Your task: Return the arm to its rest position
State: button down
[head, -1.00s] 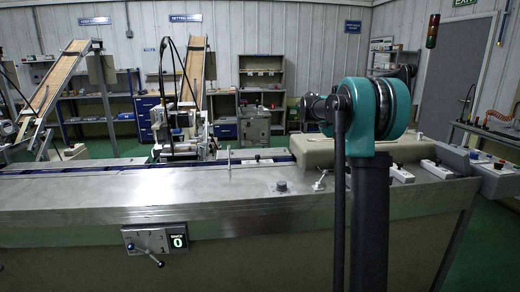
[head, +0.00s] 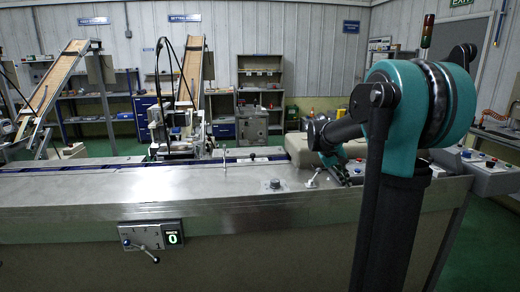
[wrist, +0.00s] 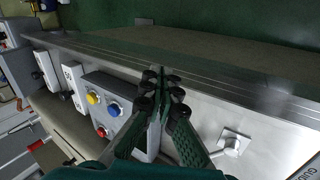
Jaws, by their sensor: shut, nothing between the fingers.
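My gripper (wrist: 163,82) shows in the wrist view with its dark green fingers together and nothing between them. It is over the front edge of the steel machine top, beside a grey button box (wrist: 140,142) with yellow, blue and red buttons. In the head view my arm, with its teal joint, rises at the right and bends left over the machine's right end. My gripper cannot be made out clearly there.
The long steel machine (head: 120,205) spans the front. A small lever (head: 318,178) and a knob (head: 274,184) stand on top. The green floor (wrist: 230,22) shows beyond the edge.

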jog(key=s+a+f+t+y, duration=0.1)
jog(key=s+a+f+y, duration=0.1)
jog(key=s+a+f, duration=0.2)
jog(key=s+a+f+t+y, duration=0.1)
jog(key=s+a+f, duration=0.3)
jog(key=s+f, duration=0.4)
jog(key=s+a+f+t+y, duration=0.1)
jog(key=s+a+f+y, duration=0.2)
jog(key=s, duration=1)
notch_tip(320, 180, down, 4)
jog(key=shift+a+r, duration=0.1)
jog(key=shift+a, duration=0.7)
jog(key=c, duration=2.3)
grip_release()
